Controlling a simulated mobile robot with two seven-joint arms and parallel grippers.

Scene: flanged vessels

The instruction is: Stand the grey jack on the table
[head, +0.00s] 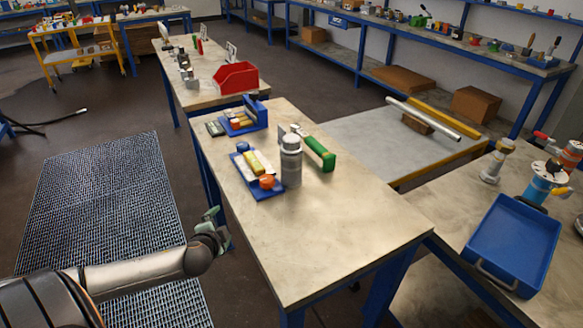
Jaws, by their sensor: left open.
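What looks like the grey jack (291,163), a grey cylinder with a narrower top, stands upright on the worktop of the table (335,245). It is close to the right side of a blue tray (268,192); I cannot tell whether they touch. My left gripper (213,222) is open and empty, in the air beyond the table's left edge, to the left of and nearer than the jack. My right gripper is out of view.
The tray holds yellow, white and orange items. The near half of the worktop is clear. A blue bin (513,245) sits on the right table.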

